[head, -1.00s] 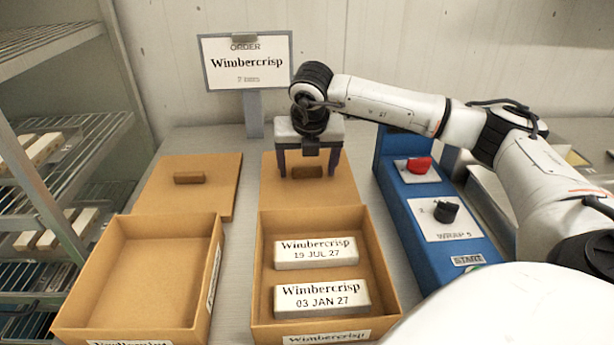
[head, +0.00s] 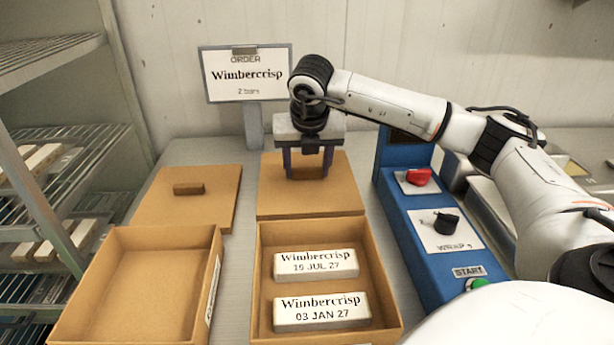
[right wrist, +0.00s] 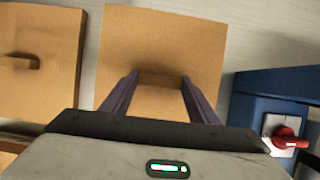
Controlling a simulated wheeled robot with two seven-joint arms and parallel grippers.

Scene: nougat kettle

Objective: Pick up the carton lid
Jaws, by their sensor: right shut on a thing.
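The carton lid (head: 335,198) is a flat brown board with a small block handle. It lies behind the right-hand carton (head: 384,285), which holds two white Wimbercrisp bars, the nearer one (head: 322,311) reading 03 JAN 27, the farther one (head: 316,265) 19 JUL 27. My right gripper (head: 307,174) points down over the lid, its two fingers shut on the handle. The lid (right wrist: 165,35) also shows in the right wrist view, with the handle (right wrist: 160,81) between the fingers. The lid looks flat, with no clear gap under it. My left gripper is out of view.
An empty carton (head: 140,285) stands on the left, with another lid (head: 215,208) behind it. An order sign (head: 247,75) reads Wimbercrisp, 2 bars. A blue wrap machine (head: 425,255) with a red knob stands close on the right. Wire shelves (head: 65,130) are at far left.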

